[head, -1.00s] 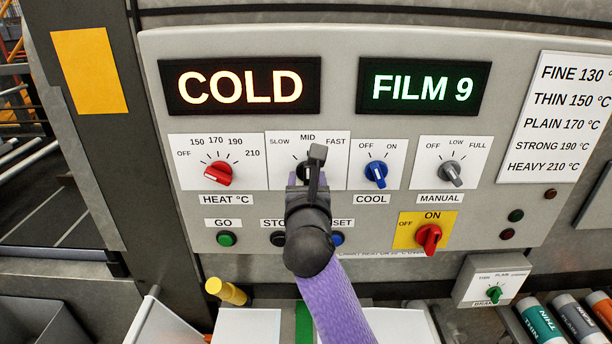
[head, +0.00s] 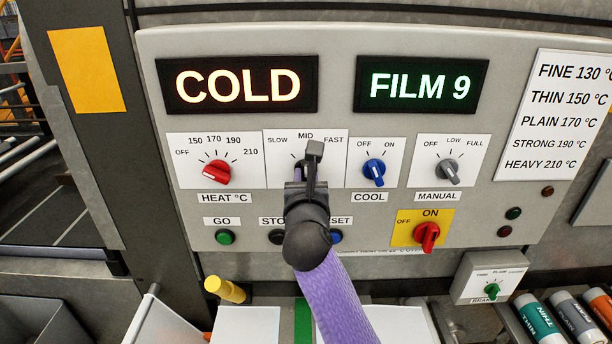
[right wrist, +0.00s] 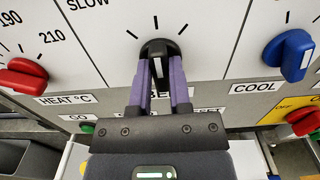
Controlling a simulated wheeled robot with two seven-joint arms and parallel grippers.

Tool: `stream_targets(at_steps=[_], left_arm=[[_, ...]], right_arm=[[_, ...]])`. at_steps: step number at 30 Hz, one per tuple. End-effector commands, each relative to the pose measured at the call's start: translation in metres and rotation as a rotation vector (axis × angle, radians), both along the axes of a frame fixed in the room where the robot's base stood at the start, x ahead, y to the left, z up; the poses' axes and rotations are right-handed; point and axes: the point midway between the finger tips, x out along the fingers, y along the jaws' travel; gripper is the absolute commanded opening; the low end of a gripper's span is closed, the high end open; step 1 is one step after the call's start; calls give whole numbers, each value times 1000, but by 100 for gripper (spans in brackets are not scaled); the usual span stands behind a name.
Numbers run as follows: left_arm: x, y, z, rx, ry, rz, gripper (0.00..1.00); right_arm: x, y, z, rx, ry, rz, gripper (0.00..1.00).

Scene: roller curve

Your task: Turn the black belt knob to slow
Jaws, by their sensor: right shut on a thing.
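The black belt knob (right wrist: 157,46) sits on a white dial plate (head: 277,171) marked SLOW, MID and FAST. In the right wrist view its white pointer line stands nearly upright, toward the middle tick. My right gripper (right wrist: 159,65) has its two purple fingers shut on the knob, one on each side. My left gripper is not in view.
The red heat knob (head: 217,172) is left of the belt knob and the blue cool knob (head: 374,172) is close on its right. The grey manual knob (head: 449,172) is further right. Buttons lie below, including a green one (head: 225,237). Displays read COLD and FILM 9.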

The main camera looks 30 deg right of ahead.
Motion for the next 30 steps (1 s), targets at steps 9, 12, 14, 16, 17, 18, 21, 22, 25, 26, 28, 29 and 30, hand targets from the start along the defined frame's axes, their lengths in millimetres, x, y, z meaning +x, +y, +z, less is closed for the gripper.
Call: stream_targets(at_steps=[9,12,14,16,17,18,21,22,25,26,28,29,30], left_arm=[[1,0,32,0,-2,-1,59],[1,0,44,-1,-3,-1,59],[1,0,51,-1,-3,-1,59],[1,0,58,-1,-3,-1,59],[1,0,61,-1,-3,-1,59],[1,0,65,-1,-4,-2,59],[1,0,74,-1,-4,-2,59],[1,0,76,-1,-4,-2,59],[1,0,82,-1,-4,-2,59],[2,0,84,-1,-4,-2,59],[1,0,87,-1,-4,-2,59],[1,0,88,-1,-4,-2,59],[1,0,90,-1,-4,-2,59]], right_arm=[[0,1,4,-151,98,0,0],[1,1,5,-221,141,1,0],[1,2,5,-263,166,2,0],[1,2,4,-311,197,2,0],[1,2,4,-332,208,2,0],[1,2,3,-357,223,2,0],[1,2,3,-417,260,2,0],[1,2,3,-433,269,2,0],[1,3,2,-484,300,2,0],[1,3,2,-496,307,2,0],[1,3,1,-523,324,1,0],[1,3,0,-532,330,2,0],[2,3,0,-545,336,2,0]])
